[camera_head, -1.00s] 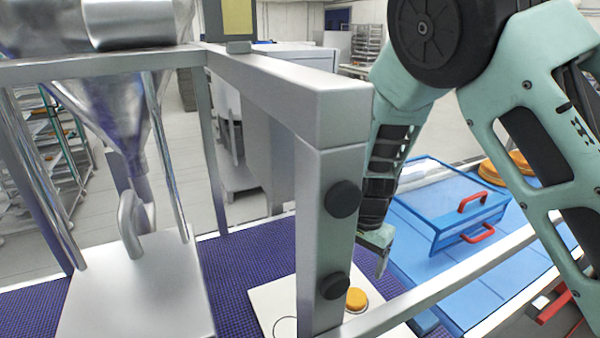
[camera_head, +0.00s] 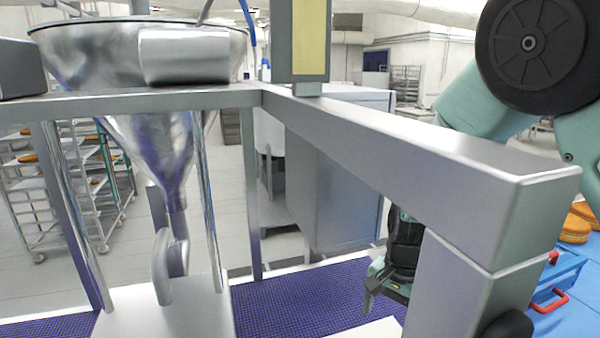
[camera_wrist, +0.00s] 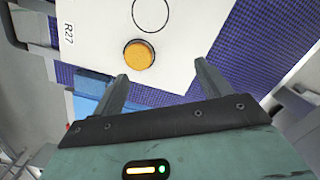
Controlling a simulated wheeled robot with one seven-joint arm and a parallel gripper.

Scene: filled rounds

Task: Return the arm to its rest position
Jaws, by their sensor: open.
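My gripper (camera_wrist: 160,82) is open and empty in the wrist view, its two fingers apart. Beyond the fingertips is a white board (camera_wrist: 95,25) marked R27, with an orange round piece (camera_wrist: 139,54) on it and an empty drawn circle beside it. In the head view my gripper (camera_head: 372,288) hangs above the purple belt, to the left of a metal post that hides part of my arm. Only a corner of the white board (camera_head: 372,329) shows there.
A metal frame (camera_head: 400,140) with a thick post stands close in front of my arm. A steel hopper (camera_head: 150,150) is at the left over the purple belt (camera_head: 290,305). A blue case with a red handle (camera_head: 555,280) and orange rounds (camera_head: 575,228) are at the right.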

